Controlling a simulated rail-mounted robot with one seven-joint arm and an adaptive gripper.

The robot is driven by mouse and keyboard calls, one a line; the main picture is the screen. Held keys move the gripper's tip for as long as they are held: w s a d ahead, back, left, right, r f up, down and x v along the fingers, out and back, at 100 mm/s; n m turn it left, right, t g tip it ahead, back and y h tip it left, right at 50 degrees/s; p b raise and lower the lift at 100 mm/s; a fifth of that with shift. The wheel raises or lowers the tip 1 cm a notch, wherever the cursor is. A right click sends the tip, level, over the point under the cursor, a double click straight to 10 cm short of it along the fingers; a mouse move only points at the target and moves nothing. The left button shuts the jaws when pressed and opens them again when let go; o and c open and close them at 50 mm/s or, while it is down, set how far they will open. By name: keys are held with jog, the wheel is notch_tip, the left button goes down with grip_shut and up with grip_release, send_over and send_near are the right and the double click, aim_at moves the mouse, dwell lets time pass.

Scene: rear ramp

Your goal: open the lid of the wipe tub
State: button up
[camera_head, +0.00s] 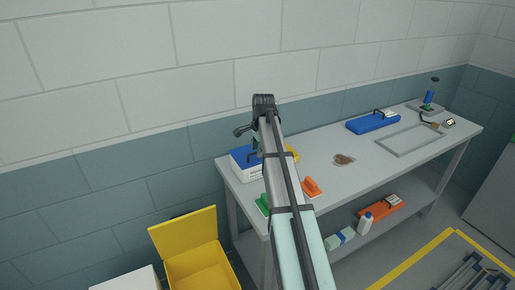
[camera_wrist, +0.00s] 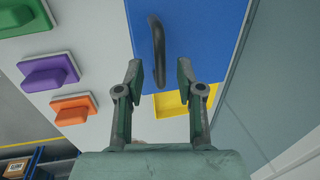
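The wipe tub looks to be the white box (camera_head: 246,170) with a blue lid (camera_head: 240,152) at the left end of the table, partly hidden by my arm. In the wrist view the blue lid (camera_wrist: 203,40) fills the upper middle and looks closed. A dark bar handle (camera_wrist: 157,45) stands on it. My gripper (camera_wrist: 159,78) is open, with its fingertips apart on either side of the handle's lower end. I cannot tell whether either finger touches the handle.
Green (camera_wrist: 22,17), purple (camera_wrist: 48,70) and orange (camera_wrist: 73,108) handled blocks lie left of the lid. A yellow piece (camera_wrist: 171,103) shows beyond the fingers. A yellow bin (camera_head: 200,268) stands open below.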

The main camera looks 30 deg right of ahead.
grip_shut()
jog(key=shift+w+r, duration=0.1)
jog(key=shift+r, duration=0.05)
